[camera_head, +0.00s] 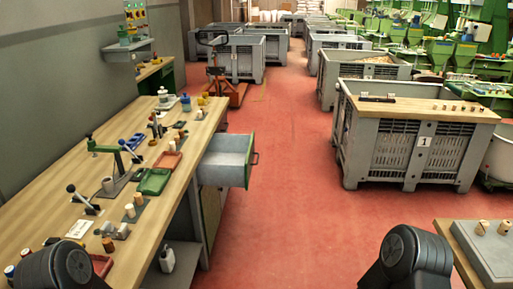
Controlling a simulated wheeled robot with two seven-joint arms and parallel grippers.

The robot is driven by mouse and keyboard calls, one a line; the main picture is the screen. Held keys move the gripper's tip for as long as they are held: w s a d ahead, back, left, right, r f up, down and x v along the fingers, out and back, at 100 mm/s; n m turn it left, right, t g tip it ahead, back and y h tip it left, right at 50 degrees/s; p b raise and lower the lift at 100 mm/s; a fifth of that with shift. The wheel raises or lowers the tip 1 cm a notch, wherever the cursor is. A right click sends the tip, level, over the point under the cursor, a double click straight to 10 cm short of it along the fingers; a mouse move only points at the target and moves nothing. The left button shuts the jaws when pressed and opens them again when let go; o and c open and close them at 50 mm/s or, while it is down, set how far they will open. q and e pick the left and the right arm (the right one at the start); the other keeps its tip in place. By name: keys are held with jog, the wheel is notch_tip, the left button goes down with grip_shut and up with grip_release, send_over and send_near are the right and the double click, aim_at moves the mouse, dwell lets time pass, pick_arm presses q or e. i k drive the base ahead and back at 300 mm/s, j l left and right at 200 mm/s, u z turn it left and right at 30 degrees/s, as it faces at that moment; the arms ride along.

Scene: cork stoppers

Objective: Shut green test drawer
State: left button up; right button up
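The green test drawer (230,162) is pulled out from the right side of the long wooden workbench (190,140). It stands well open over the red floor, and its pale grey inside looks empty. Its green front faces right, with a dark handle (255,158) on it. Dark rounded parts of my two arms show at the bottom left and bottom right edges. Neither gripper shows, and nothing of mine touches the drawer.
Trays, lever tools and corks crowd the bench top. A grey crate marked 1 (420,148) with a wooden top stands at right. A wooden-edged table (462,250) is at lower right. The red floor between is clear.

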aim_at(227, 160)
jog(key=i+l, duration=0.15)
jog(key=l, duration=0.2)
jog(key=i+l+u, duration=0.1)
jog(key=l, duration=0.25)
jog(key=i+l+u, duration=0.1)
jog(key=l, duration=0.25)
jog(key=i+l+u, duration=0.15)
jog(key=i, duration=0.4)
jog(key=i+l+u, duration=0.15)
jog(key=i, duration=0.4)
jog(key=i+l+u, duration=0.1)
jog(key=i+l, duration=0.3)
jog(key=i+l+u, duration=0.15)
jog(key=i+l, duration=0.15)
jog(key=i, duration=0.35)
